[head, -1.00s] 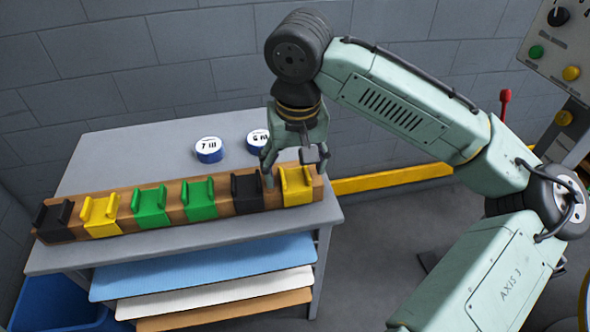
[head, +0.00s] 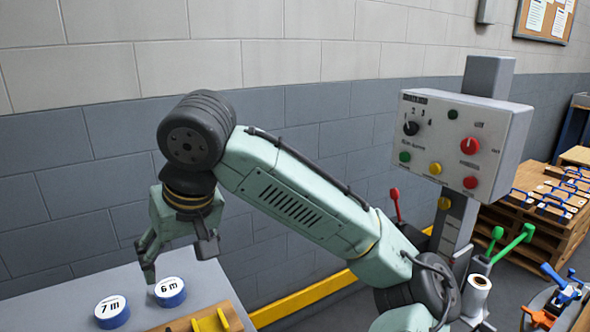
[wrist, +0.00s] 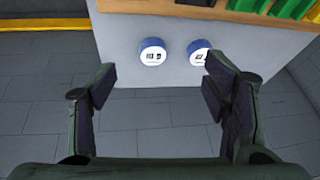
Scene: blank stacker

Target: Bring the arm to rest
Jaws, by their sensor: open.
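My gripper (head: 178,258) is open and empty, fingers pointing down, in the air above the grey table (head: 85,293). In the wrist view its two fingers (wrist: 160,85) are spread apart with nothing between them. In the head view the gripper appears just above the blue roll labelled "6 m" (head: 171,291); whether it is directly over it I cannot tell. The roll labelled "7 m" (head: 112,311) lies to its left. My arm reaches in from the lower right, bent at the elbow.
The wooden rack (head: 190,325) is mostly cut off below; the wrist view shows its edge with green and yellow blocks (wrist: 256,5). A yellow strip (head: 310,294) runs along the wall's foot.

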